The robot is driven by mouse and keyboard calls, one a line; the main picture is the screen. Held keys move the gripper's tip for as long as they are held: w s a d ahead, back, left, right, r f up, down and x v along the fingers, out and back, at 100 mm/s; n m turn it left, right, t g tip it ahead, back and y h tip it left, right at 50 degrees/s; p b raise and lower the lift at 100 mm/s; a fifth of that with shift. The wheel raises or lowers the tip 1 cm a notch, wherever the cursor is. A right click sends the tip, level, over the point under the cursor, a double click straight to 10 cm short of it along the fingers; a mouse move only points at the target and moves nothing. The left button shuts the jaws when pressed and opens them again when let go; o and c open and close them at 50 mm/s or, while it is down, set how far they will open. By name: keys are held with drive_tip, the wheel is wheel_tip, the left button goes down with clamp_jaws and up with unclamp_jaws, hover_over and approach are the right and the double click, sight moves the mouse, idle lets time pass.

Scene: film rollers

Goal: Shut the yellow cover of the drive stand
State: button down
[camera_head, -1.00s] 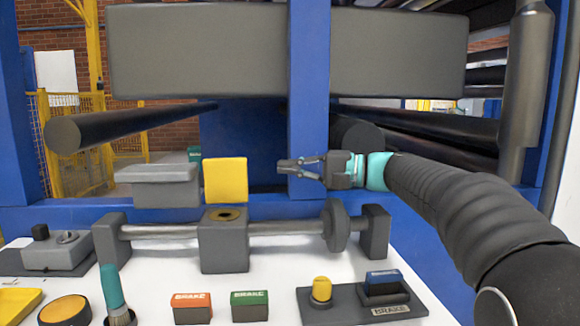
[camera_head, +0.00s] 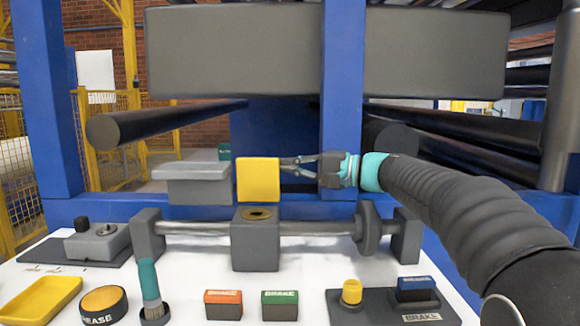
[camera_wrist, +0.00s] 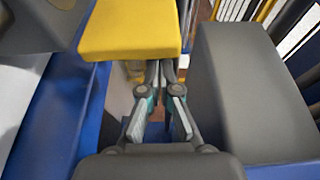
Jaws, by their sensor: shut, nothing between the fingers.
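The yellow cover (camera_head: 258,179) stands upright, open, at the back of the grey drive stand (camera_head: 256,245). The round opening on top of the stand is uncovered. My gripper (camera_head: 284,164) is shut and empty, coming from the right, with its tips at the right edge of the cover. In the wrist view the cover (camera_wrist: 132,28) fills the upper left, and the gripper (camera_wrist: 160,72) has its fingertips at or under the cover's edge. I cannot tell whether they touch it.
A shaft with a grey disc (camera_head: 368,228) runs through the stand. A grey box (camera_head: 192,182) stands behind left. In front are a brush (camera_head: 150,285), orange (camera_head: 223,304) and green (camera_head: 280,305) blocks, and a yellow tray (camera_head: 40,299). A blue post (camera_head: 342,100) rises behind my gripper.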

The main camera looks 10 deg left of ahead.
drive_tip(key=shift+s+d+n+b, duration=0.1)
drive_tip(key=shift+s+n+b, duration=0.35)
drive_tip(key=shift+b, duration=0.5)
drive_tip(key=shift+n, duration=0.35)
drive_tip(key=shift+s+d+f+b, duration=0.1)
drive_tip(key=shift+s+d+b, duration=0.1)
drive_tip(key=shift+s+b, duration=0.8)
drive_tip(key=shift+s+d+f+b, duration=0.1)
drive_tip(key=shift+s+d+b, duration=0.15)
drive_tip(key=shift+s+b, duration=0.75)
drive_tip(key=shift+s+d+b, duration=0.2)
drive_tip(key=shift+s+b, duration=0.4)
drive_tip(key=shift+b, duration=0.75)
